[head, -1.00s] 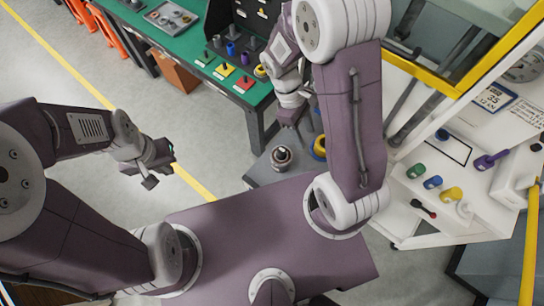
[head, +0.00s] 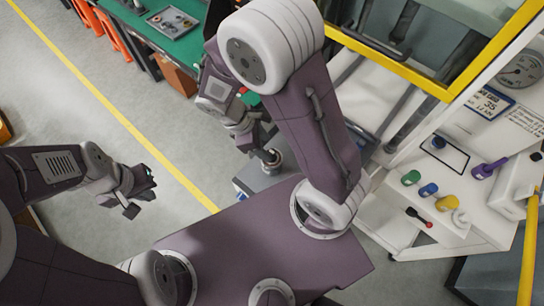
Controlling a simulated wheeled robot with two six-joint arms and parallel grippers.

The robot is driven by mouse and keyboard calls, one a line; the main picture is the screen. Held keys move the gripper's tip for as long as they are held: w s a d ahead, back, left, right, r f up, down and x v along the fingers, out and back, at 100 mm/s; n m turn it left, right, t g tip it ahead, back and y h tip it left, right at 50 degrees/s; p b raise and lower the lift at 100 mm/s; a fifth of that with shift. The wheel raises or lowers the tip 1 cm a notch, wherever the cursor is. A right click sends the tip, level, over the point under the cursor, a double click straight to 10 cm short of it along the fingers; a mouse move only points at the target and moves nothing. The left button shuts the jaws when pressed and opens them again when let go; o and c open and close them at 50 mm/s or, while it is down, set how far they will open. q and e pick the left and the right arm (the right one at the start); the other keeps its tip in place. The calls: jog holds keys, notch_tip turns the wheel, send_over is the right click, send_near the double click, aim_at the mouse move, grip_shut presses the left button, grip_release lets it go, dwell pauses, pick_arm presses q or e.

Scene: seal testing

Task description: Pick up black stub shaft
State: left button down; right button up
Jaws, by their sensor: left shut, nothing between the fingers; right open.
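A small dark piece (head: 270,157) with a lighter base stands on the grey stand beyond my body; it may be the black stub shaft, but it is partly hidden. My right gripper (head: 262,138) is open, close above and beside this piece; I cannot tell whether it touches. Another small dark piece (head: 438,142) is at the outlined square on the white bench. My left gripper (head: 141,192) is shut and empty over the bare floor at left, far from both.
The white bench (head: 482,140) at right holds a green part (head: 411,177), a blue part (head: 428,190), a yellow part (head: 448,202), a purple part (head: 488,168) and a red-and-black item (head: 420,217). A yellow-framed machine (head: 400,70) rises behind.

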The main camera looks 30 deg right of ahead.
aim_at(271, 152)
jog(key=x, duration=0.5)
jog(key=shift+d+f, duration=0.1)
jog(key=shift+d, duration=0.05)
grip_shut()
dwell(1.2)
